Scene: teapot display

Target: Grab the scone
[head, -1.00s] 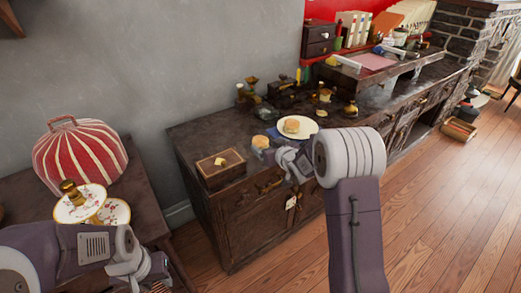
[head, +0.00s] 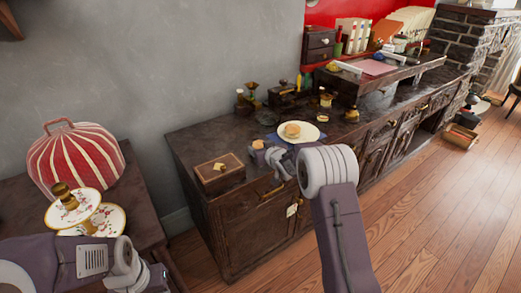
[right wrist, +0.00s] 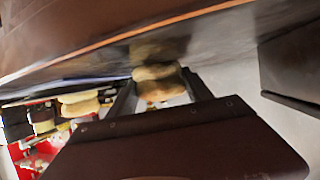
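A round golden-brown scone (head: 257,144) is at the tips of my right gripper (head: 262,150), left of the plate by the counter's front. In the right wrist view the scone (right wrist: 158,85) sits between the two fingers of the right gripper (right wrist: 160,92), which appear to touch it on both sides. Whether it is clear of the counter I cannot tell. Another scone (head: 292,130) lies on a white plate (head: 313,133). My left arm is at the lower left; its fingers are not clearly visible.
The dark wooden counter (head: 190,140) bears a wooden box (head: 219,176) left of the gripper and several small brass items behind. A striped red tea cosy (head: 75,160) and a tiered floral stand (head: 100,220) are on a side table at left. The wooden floor is open at right.

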